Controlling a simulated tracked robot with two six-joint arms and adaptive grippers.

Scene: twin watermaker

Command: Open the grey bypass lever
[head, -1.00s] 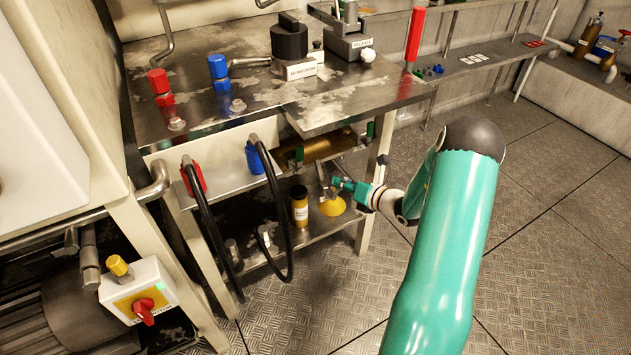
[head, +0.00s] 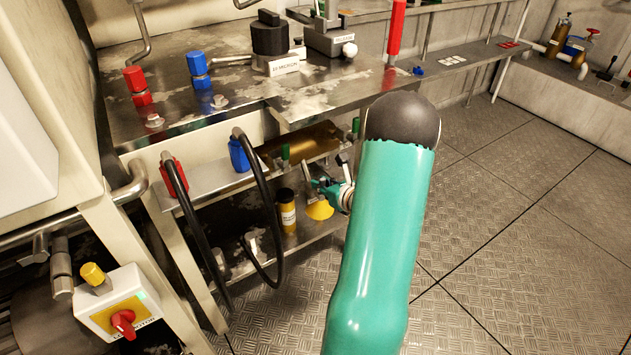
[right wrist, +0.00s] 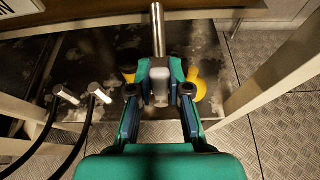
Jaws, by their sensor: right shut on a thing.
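The grey bypass lever shows in the right wrist view as a grey grip (right wrist: 160,86) between the two green fingers, with a metal rod beyond it. My right gripper (right wrist: 160,92) is shut on this grip. In the head view my right gripper (head: 318,187) is small and partly hidden behind my teal forearm. It is below the bench top, just above a yellow funnel-like thing. The lever is hard to make out there. My left gripper is in neither view.
A yellow-labelled bottle (head: 287,210) stands on the lower shelf, left of my gripper. Black hoses (head: 270,215) loop down from red and blue connectors. A bench leg stands close on the right in the wrist view. The floor right of the bench is clear.

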